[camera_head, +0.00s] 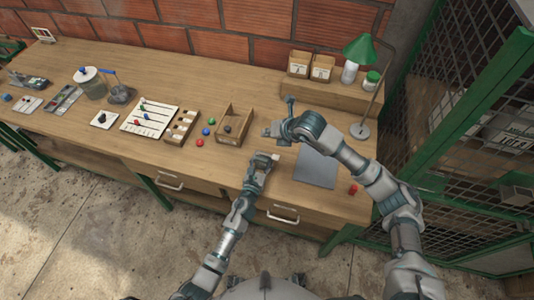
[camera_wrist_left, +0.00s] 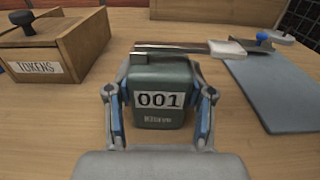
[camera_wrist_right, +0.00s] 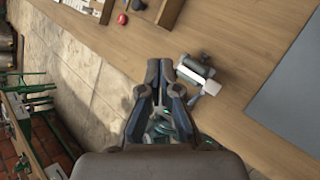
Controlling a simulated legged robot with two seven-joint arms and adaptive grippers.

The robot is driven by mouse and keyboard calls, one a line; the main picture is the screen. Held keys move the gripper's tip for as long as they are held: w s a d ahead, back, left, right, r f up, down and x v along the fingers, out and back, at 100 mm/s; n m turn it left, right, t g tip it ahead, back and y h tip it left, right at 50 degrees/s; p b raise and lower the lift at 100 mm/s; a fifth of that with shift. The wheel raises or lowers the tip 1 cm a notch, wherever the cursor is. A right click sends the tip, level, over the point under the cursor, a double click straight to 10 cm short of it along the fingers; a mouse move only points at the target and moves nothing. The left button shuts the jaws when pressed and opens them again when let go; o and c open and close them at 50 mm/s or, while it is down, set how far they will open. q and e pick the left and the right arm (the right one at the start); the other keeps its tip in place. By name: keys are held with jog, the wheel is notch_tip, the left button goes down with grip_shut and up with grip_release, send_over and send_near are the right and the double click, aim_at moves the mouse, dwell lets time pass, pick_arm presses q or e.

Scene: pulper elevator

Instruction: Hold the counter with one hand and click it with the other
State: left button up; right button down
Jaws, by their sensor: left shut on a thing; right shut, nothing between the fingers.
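The counter (camera_wrist_left: 160,95) is a dark grey-green block with a white "001" display and a metal lever across its top, ending in a white tab (camera_wrist_left: 228,47). My left gripper (camera_wrist_left: 160,112) is shut on its sides, one finger on each side. In the head view, my left gripper (camera_head: 262,160) is over the table's front part, left of the grey mat. My right gripper (camera_head: 270,132) is shut and empty, just beyond the left one. In the right wrist view, its closed fingers (camera_wrist_right: 164,82) are beside the counter (camera_wrist_right: 192,66); I cannot tell whether they touch it.
The wooden token box (camera_head: 235,126) stands left of the grippers and shows in the left wrist view (camera_wrist_left: 66,58). The grey mat (camera_head: 316,168) lies to the right. A green lamp (camera_head: 360,50) stands at the back right. Coloured balls (camera_head: 208,131) lie left of the box.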

aim_at(268, 155)
jog(key=shift+d+f, duration=0.15)
jog(key=shift+f, duration=4.2)
jog(key=shift+s+f, duration=0.1)
jog(key=shift+f, duration=0.05)
jog(key=shift+f, duration=0.2)
jog(key=shift+f, duration=0.65)
jog(key=shift+r, duration=1.05)
jog(key=shift+r, duration=2.5)
